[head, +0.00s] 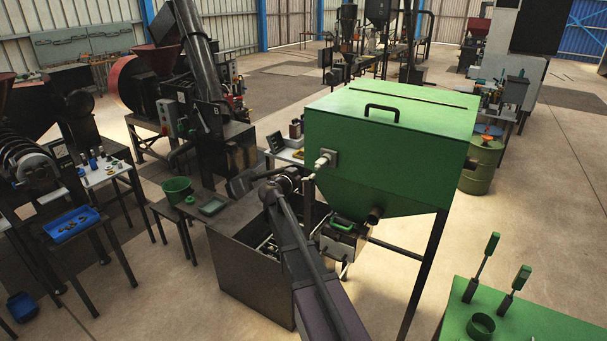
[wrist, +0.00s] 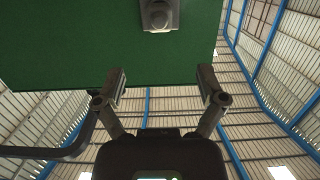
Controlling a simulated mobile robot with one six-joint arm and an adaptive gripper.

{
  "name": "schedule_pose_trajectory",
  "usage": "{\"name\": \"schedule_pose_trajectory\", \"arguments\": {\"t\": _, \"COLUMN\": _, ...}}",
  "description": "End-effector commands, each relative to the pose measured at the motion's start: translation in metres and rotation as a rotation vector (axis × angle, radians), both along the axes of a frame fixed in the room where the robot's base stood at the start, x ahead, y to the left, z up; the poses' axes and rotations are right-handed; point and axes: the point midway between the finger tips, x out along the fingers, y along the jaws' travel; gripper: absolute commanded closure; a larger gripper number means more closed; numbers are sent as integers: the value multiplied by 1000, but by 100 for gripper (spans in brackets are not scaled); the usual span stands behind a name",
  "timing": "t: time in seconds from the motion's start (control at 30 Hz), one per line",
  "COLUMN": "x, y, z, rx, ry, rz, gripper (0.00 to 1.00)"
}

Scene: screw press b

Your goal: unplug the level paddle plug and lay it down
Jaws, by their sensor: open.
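The level paddle plug (head: 325,160) is a pale, stubby plug seated in a grey plate on the side of the green hopper (head: 375,190). In the wrist view the plug (wrist: 158,14) is at the top edge, partly cut off, on the green wall (wrist: 70,45). My gripper (wrist: 162,78) is open and empty, its two fingers spread wide, with the plug beyond the fingertips and apart from them. In the head view my gripper (head: 307,177) is just left of and below the plug; its fingers are small and hard to make out there.
A black handle (head: 382,107) stands on the hopper's lid. Below my arm is an open-topped grey bin (head: 250,285). A green bench (head: 540,325) with upright levers is at lower right.

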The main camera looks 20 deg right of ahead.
Motion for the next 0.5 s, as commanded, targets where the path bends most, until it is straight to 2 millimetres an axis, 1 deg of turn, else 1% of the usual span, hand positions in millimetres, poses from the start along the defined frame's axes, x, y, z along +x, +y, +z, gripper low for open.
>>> {"name": "schedule_pose_trajectory", "arguments": {"t": 0.27, "x": 6, "y": -7, "z": -2, "rx": 1, "ry": 1, "rz": -1, "gripper": 10}}
{"name": "schedule_pose_trajectory", "arguments": {"t": 0.37, "x": 11, "y": -13, "z": -3, "rx": 1, "ry": 1, "rz": -1, "gripper": 10}}
{"name": "schedule_pose_trajectory", "arguments": {"t": 0.5, "x": 21, "y": -26, "z": -6, "rx": 1, "ry": 2, "rz": -3, "gripper": 10}}
